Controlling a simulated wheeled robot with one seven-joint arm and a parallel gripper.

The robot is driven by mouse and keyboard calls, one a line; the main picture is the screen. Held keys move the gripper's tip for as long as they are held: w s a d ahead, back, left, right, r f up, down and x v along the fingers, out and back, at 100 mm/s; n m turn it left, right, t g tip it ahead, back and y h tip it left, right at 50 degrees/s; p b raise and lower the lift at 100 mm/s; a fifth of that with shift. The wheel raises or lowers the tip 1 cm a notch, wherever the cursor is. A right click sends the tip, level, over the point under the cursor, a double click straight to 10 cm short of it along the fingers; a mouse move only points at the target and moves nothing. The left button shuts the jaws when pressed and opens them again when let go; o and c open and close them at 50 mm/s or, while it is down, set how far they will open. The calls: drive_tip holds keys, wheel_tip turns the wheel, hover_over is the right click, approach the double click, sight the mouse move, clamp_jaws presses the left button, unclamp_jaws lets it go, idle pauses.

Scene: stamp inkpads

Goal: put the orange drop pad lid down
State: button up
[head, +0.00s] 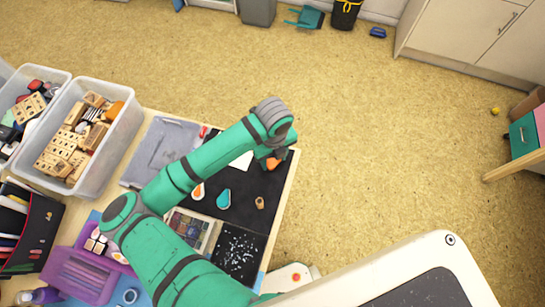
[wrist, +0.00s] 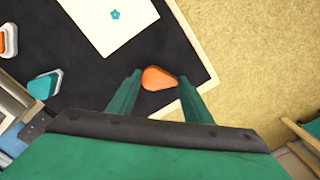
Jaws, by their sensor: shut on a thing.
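The orange drop pad lid (wrist: 158,78) is a smooth orange teardrop between the two fingers of my gripper (wrist: 160,77) in the wrist view. The fingers are shut on it. In the head view the lid (head: 272,164) shows just below my gripper (head: 268,153), over the right part of the black mat; I cannot tell whether it touches the mat. An orange drop-shaped pad with a pale rim (head: 198,191) lies on the mat to the left, partly beside my arm. It also shows at the left edge of the wrist view (wrist: 5,41).
A teal drop pad (head: 223,199) and a small wooden stamp (head: 260,202) lie on the black mat (head: 238,215). White paper with a teal print (wrist: 112,20) lies beyond my gripper. The table's wooden edge (wrist: 192,42) is close on the right. Bins of stamps (head: 118,145) stand left.

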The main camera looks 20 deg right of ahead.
sight(274, 162)
drive_tip(key=shift+s+d+f, duration=0.1)
drive_tip(key=shift+s, duration=0.1)
drive_tip(key=o, duration=1)
drive_tip(key=shift+d, duration=0.1)
wheel_tip(274, 162, up, 12)
drive_tip(key=shift+w, duration=0.15)
